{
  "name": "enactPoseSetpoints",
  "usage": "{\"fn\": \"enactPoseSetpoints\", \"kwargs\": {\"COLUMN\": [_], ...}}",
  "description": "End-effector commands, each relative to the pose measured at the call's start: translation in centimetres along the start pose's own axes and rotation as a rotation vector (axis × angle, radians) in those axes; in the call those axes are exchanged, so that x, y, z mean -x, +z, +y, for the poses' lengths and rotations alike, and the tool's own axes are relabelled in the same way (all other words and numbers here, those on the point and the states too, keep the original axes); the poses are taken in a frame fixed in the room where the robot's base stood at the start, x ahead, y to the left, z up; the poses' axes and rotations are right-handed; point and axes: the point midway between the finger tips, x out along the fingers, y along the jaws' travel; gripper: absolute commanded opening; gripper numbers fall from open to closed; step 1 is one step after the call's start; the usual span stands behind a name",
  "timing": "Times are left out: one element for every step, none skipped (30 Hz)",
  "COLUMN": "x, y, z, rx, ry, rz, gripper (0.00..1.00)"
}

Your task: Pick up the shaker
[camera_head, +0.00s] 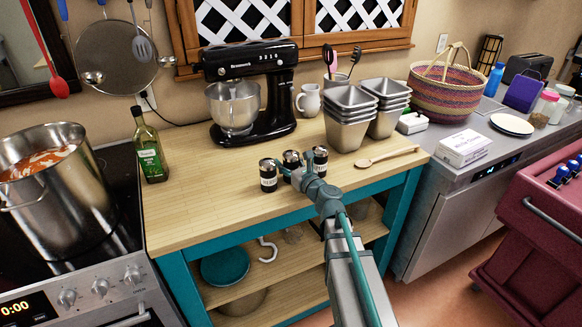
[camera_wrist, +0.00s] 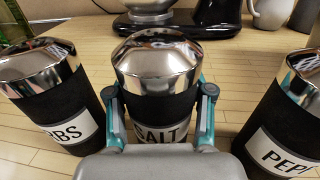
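Three dark shakers with shiny metal tops stand in a row near the counter's front edge. In the wrist view, the middle one, labelled SALT (camera_wrist: 157,75), is upright between the two fingers of my gripper (camera_wrist: 159,105). The fingers lie close along its sides; whether they press on it I cannot tell. The left shaker, with a label ending in BS (camera_wrist: 50,95), and the right one, labelled PEP (camera_wrist: 285,110), stand outside the fingers. In the head view, my gripper (camera_head: 297,174) partly hides the middle shaker (camera_head: 291,157).
The wooden counter (camera_head: 220,215) is clear in front of the mixer (camera_head: 255,90). Metal containers (camera_head: 352,115) and a wooden spoon (camera_head: 385,157) are to the right. An oil bottle (camera_head: 150,150) and a pot on the stove (camera_head: 60,195) are to the left.

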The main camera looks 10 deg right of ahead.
Motion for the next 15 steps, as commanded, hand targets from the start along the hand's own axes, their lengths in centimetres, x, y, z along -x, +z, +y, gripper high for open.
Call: {"fn": "enactPoseSetpoints", "kwargs": {"x": [0.00,0.00,0.01,0.01,0.01,0.01,0.01,0.01,0.01,0.01,0.01,0.01,0.01,0.01,0.01], "y": [0.00,0.00,0.00,0.00,0.00,0.00,0.01,0.01,0.01,0.01,0.01,0.03,0.03,0.03,0.03], "z": [0.02,0.02,0.02,0.02,0.02,0.02,0.02,0.02,0.02,0.02,0.02,0.02,0.02,0.02,0.02], "rx": [0.000,0.000,0.000,0.000,0.000,0.000,0.000,0.000,0.000,0.000,0.000,0.000,0.000,0.000,0.000], "ry": [0.001,0.001,0.001,0.001,0.001,0.001,0.001,0.001,0.001,0.001,0.001,0.001,0.001,0.001,0.001], "rz": [0.000,0.000,0.000,0.000,0.000,0.000,0.000,0.000,0.000,0.000,0.000,0.000,0.000,0.000,0.000], "gripper": [0.34,0.29,0.22,0.17,0.12,0.05,0.00,0.00,0.00,0.00,0.00,0.00,0.00,0.00,0.00]}}
